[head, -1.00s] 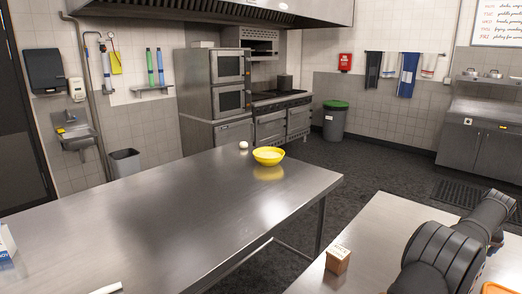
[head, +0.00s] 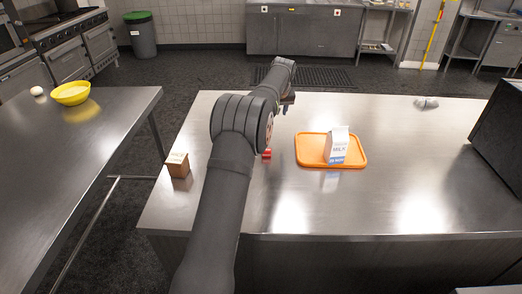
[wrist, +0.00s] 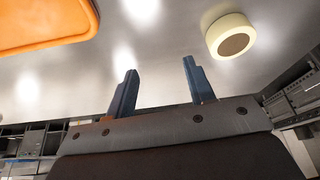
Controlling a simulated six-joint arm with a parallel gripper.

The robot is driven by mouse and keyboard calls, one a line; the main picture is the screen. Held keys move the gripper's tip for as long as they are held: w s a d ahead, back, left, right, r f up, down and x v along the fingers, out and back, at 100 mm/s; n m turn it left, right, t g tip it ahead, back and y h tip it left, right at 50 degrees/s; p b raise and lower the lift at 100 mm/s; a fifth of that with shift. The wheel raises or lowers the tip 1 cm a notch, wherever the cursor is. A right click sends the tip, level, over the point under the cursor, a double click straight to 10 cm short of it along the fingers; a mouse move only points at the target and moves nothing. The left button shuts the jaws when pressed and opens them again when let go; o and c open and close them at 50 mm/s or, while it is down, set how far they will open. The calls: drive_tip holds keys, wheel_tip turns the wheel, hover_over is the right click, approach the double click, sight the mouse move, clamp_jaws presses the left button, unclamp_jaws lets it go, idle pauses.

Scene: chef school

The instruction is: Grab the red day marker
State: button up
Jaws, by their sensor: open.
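A small red object (head: 267,154), perhaps the red day marker, lies on the right steel table just right of my arm in the head view. It is too small to make out its shape, and my arm may hide part of it. The wrist view shows no red thing. My gripper (wrist: 158,65) is open and empty, its two dark fingers apart in the wrist view. In the head view my gripper (head: 288,105) is at the far end of my arm, beyond the red object, over the back part of the table.
An orange tray (head: 311,153) with a milk carton (head: 338,143) is right of the red object; the tray also shows in the wrist view (wrist: 45,22). A cream tape-like roll (wrist: 230,36) is there too. A brown box (head: 178,165) stands at the table's left.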

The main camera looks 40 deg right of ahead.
drive_tip(key=a+r+m+g, duration=0.3)
drive_tip(key=a+r+m, duration=0.1)
drive_tip(key=a+m, duration=0.5)
drive_tip(key=a+r+m+g, duration=0.35)
drive_tip(key=a+m, duration=0.35)
drive_tip(key=m, duration=0.3)
drive_tip(key=shift+h, duration=0.4)
drive_tip(key=x, duration=0.8)
drive_tip(key=s+x, duration=0.1)
drive_tip(key=x, duration=0.3)
drive_tip(key=shift+a+f, duration=0.1)
drive_tip(key=shift+f, duration=0.15)
drive_tip(key=shift+s+x, duration=0.2)
drive_tip(key=shift+x, duration=2.45)
drive_tip(key=shift+a, duration=0.1)
drive_tip(key=shift+c, duration=0.4)
drive_tip(key=c, duration=1)
